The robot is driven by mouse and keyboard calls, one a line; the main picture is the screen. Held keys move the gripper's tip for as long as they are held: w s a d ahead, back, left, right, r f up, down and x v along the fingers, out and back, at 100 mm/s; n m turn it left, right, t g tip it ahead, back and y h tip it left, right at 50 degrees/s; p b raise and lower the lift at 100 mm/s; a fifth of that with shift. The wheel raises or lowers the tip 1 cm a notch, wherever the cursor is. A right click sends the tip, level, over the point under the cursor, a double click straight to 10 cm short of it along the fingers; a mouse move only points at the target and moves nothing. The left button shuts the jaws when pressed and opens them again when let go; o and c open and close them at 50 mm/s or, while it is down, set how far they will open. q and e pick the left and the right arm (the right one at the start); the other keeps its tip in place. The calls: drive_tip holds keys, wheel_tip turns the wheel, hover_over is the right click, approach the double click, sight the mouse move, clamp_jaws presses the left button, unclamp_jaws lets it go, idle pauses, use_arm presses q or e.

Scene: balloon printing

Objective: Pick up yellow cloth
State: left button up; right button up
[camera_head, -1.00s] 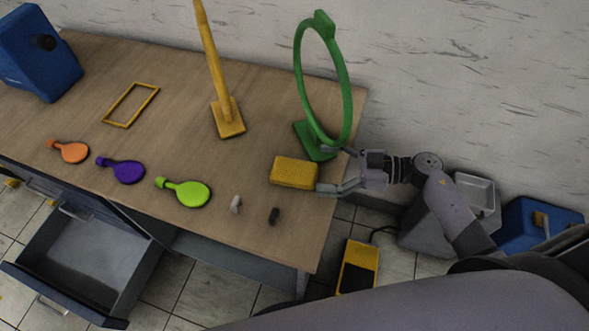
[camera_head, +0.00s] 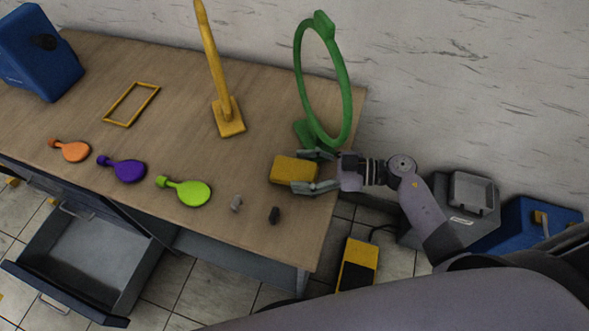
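The yellow cloth (camera_head: 290,168) is a folded block lying near the right edge of the wooden table. My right gripper (camera_head: 300,172) reaches in from the right. Its fingers are spread, one at the cloth's far side and one at its near side, overlapping the cloth's right end. Whether the fingers touch the cloth cannot be told. My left gripper is not in view.
A green ring stand (camera_head: 343,95) stands just behind the cloth. An open drawer (camera_head: 85,260) juts out below.

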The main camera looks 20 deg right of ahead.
drive_tip(key=c, duration=0.7)
